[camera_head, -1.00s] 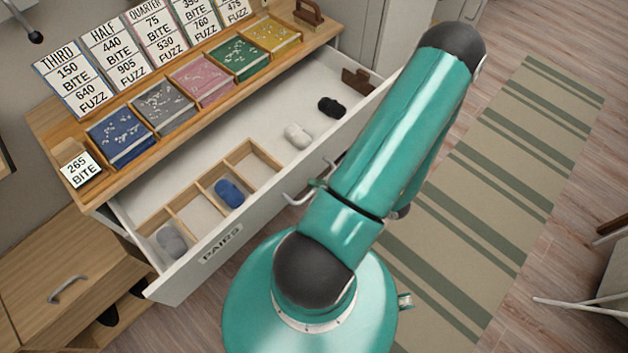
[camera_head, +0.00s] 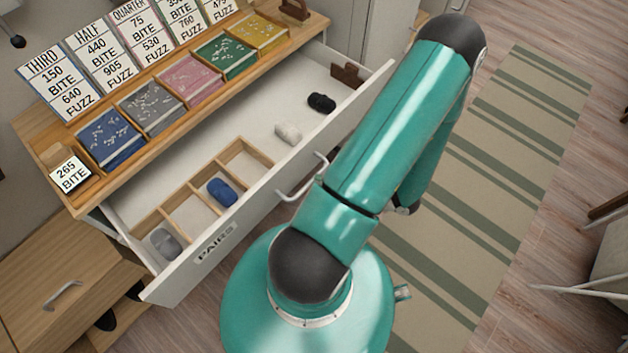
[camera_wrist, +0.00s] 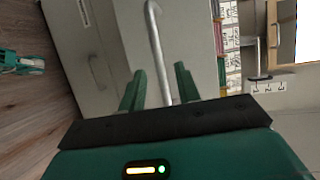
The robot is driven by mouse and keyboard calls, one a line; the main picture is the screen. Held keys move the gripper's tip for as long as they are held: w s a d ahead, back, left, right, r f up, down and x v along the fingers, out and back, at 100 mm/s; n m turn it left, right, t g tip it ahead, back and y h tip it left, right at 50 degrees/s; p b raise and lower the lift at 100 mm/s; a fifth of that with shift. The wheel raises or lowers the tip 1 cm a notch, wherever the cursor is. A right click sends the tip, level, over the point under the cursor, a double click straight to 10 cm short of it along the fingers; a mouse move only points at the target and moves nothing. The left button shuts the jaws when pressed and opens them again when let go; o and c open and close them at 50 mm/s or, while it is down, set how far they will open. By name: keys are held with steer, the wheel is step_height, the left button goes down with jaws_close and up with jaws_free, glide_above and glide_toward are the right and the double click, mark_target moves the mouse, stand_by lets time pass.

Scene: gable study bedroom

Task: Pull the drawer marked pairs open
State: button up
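The drawer marked PAIRS (camera_head: 262,205) stands pulled far out of the wooden-topped unit. Its white front carries a PAIRS label (camera_head: 215,243) and a bar handle (camera_head: 303,180). Inside are a grey bundle (camera_head: 165,243), a blue one (camera_head: 222,192), a white one (camera_head: 288,133) and a black one (camera_head: 321,102). In the wrist view, my gripper (camera_wrist: 159,72) has its two green fingers apart, one on each side of the handle (camera_wrist: 157,45), with visible gaps. In the head view my arm hides the gripper.
Price cards (camera_head: 100,65) and colored trays (camera_head: 190,80) stand on the wooden top (camera_head: 100,190). A wooden cabinet (camera_head: 60,285) is at lower left. A striped rug (camera_head: 480,190) lies on clear floor at right; a white chair-like leg (camera_head: 570,290) shows at the right edge.

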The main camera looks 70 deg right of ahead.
steer(key=s+d+r, duration=0.1)
steer(key=s, duration=0.8)
steer(key=shift+s+r, duration=0.15)
steer(key=shift+r, duration=0.2)
steer(key=w+a+r+n+g+y, duration=0.3)
steer(key=w+r+n+g, duration=0.4)
steer(key=w, duration=0.4)
steer(key=w+a+r+n+g+y, duration=0.35)
steer(key=w+r+g, duration=0.35)
steer(key=w+r, duration=0.35)
steer(key=w+a+r+n+t+h, duration=0.1)
steer(key=w+a+r+n+h, duration=0.2)
steer(key=a+r, duration=0.5)
steer(key=w+a+r+n+t+h, duration=0.2)
steer(key=w+a+r+n+h, duration=0.2)
steer(key=a+r, duration=0.4)
steer(key=a+h, duration=0.1)
steer(key=a, duration=0.3)
steer(key=shift+w+a+r+t, duration=0.15)
steer(key=shift+a+r+t, duration=0.05)
steer(key=shift+a+t, duration=0.15)
